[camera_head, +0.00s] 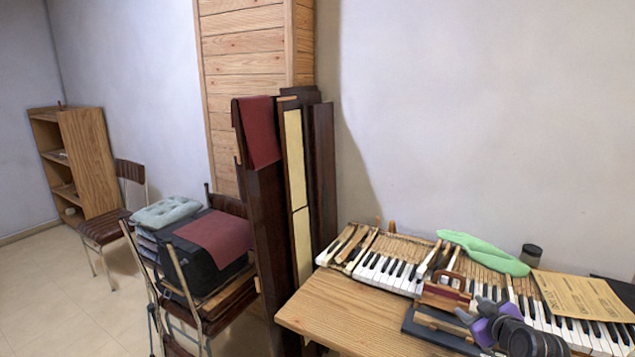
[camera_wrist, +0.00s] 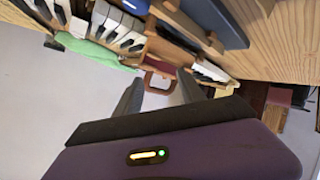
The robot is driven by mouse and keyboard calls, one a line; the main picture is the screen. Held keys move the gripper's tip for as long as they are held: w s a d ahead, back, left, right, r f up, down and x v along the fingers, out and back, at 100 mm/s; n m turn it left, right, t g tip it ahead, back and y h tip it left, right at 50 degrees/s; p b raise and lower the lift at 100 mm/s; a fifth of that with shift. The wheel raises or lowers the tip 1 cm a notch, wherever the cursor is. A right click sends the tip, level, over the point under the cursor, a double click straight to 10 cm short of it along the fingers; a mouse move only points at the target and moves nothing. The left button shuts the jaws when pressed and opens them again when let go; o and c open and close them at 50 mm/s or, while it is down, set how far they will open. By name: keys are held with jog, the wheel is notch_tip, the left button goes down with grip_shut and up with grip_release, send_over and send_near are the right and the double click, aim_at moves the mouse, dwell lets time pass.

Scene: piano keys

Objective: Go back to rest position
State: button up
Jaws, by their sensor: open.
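My gripper (camera_head: 470,312), purple and grey, is at the lower right in the head view, above the front of the piano keys (camera_head: 385,268). Its two grey fingers also show in the wrist view (camera_wrist: 158,88), spread apart with nothing held between them. A reddish-brown wooden piece with a loop handle (camera_head: 446,286) lies on the keys near the fingertips. In the wrist view the loop (camera_wrist: 160,78) appears beyond the gap between the fingers. Whether the fingers touch it cannot be told.
A green cloth-like piece (camera_head: 483,252), a dark jar (camera_head: 531,255) and a yellowish paper sheet (camera_head: 582,296) lie on or behind the keys. The wooden tabletop (camera_head: 340,315) is bare at front left. Dark boards (camera_head: 262,190) stand upright left of it, beside a loaded chair (camera_head: 185,300).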

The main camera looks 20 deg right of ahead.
jog(key=s+a+m+t+h, duration=0.1)
jog(key=s+a+m, duration=0.1)
jog(key=s+a, duration=0.35)
jog(key=s+a+m+t, duration=0.2)
jog(key=s+a, duration=0.1)
jog(key=a, duration=0.6)
jog(key=s+a+m+t+h, duration=0.1)
jog(key=s+a+m, duration=0.1)
jog(key=s+a, duration=0.45)
jog(key=s+a+r+n+y, duration=0.1)
jog(key=s+a+y, duration=0.1)
jog(key=s+a, duration=0.4)
jog(key=s+a+r+n+y, duration=0.2)
jog(key=s+a, duration=0.4)
jog(key=s, duration=0.6)
jog(key=s+a+r+n+g+y, duration=0.1)
jog(key=s+a+r+y, duration=0.1)
jog(key=s+a, duration=0.4)
jog(key=s, duration=0.3)
jog(key=shift+s+y, duration=0.3)
jog(key=shift+y, duration=0.1)
